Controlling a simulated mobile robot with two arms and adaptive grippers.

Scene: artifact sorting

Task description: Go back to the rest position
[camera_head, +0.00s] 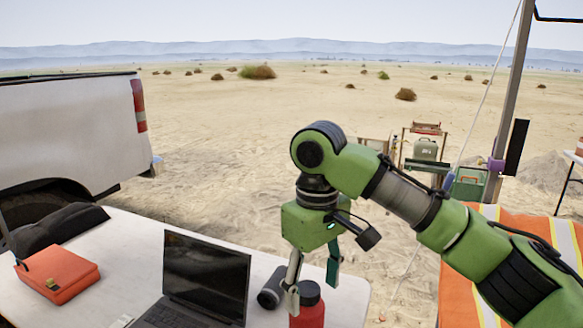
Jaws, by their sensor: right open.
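My right gripper (312,281) hangs from my green right arm and points down over the right end of the white table (345,300). Its two fingers are apart. A red bottle (308,308) with a dark red cap shows just below and behind the fingertips. The picture does not show clearly whether the fingers touch the bottle. My left gripper is not in the view.
On the table are an open laptop (206,272), a dark cylinder (271,290), an orange case (57,273) and a dark bag (50,228). A white pickup (70,130) stands behind at left. An orange striped surface (458,285) and a tent pole (511,90) are at right.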

